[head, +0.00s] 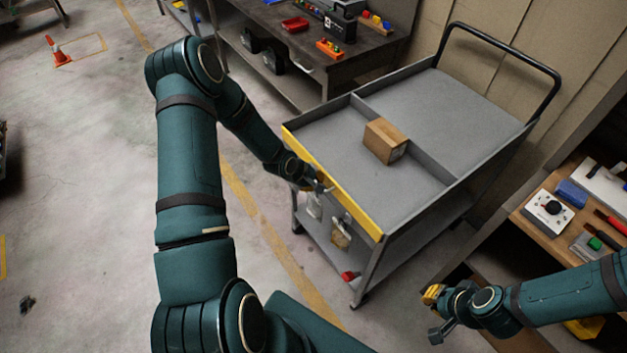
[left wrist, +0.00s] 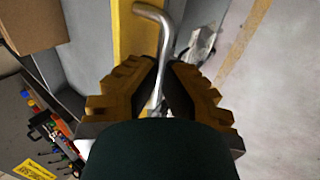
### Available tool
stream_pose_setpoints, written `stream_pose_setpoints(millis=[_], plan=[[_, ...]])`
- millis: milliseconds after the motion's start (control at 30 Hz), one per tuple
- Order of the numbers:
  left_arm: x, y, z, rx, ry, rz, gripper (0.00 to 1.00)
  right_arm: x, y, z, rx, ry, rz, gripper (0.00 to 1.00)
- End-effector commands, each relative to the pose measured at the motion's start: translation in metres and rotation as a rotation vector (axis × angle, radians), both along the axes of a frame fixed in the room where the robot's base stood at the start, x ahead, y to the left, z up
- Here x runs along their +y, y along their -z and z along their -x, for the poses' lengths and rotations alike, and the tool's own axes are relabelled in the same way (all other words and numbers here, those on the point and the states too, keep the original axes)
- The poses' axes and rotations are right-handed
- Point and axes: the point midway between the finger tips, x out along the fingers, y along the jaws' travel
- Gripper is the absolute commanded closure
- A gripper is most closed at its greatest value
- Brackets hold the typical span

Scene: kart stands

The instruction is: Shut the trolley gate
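The grey trolley (head: 440,100) stands with its yellow-edged gate (head: 345,197) along its near left end. The gate looks upright and about in line with the end of the deck; I cannot tell whether it is latched. A bent metal handle (left wrist: 154,14) stands out beside the yellow edge in the left wrist view. My left gripper (head: 318,185) is at the outer side of the gate. Its yellow fingers (left wrist: 160,88) close from both sides on the handle's rod. My right gripper (head: 432,294) is low at the right, away from the trolley, its opening unclear.
A cardboard box (head: 384,141) sits on the trolley deck by a low divider. A dark workbench (head: 310,60) with bins stands behind, and a wooden bench (head: 540,222) with tools at right. An orange cone (head: 58,52) stands far left.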

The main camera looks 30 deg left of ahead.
Motion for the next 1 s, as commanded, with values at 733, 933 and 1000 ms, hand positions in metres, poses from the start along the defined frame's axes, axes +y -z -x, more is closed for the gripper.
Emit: stream_pose_setpoints(millis=[733, 933, 1000], plan=[[-0.001, 0.0, -0.001, 0.007, 0.001, -0.002, 0.77, 0.0, 0.0, 0.0, 0.0, 0.0, 0.0, 1.0], [0.002, -0.008, 0.004, 0.007, -0.001, -0.002, 0.77, 0.0, 0.0, 0.0, 0.0, 0.0, 0.0, 1.0], [0.004, -0.016, 0.008, 0.005, -0.001, -0.003, 0.77, 0.0, 0.0, 0.0, 0.0, 0.0, 0.0, 1.0]])
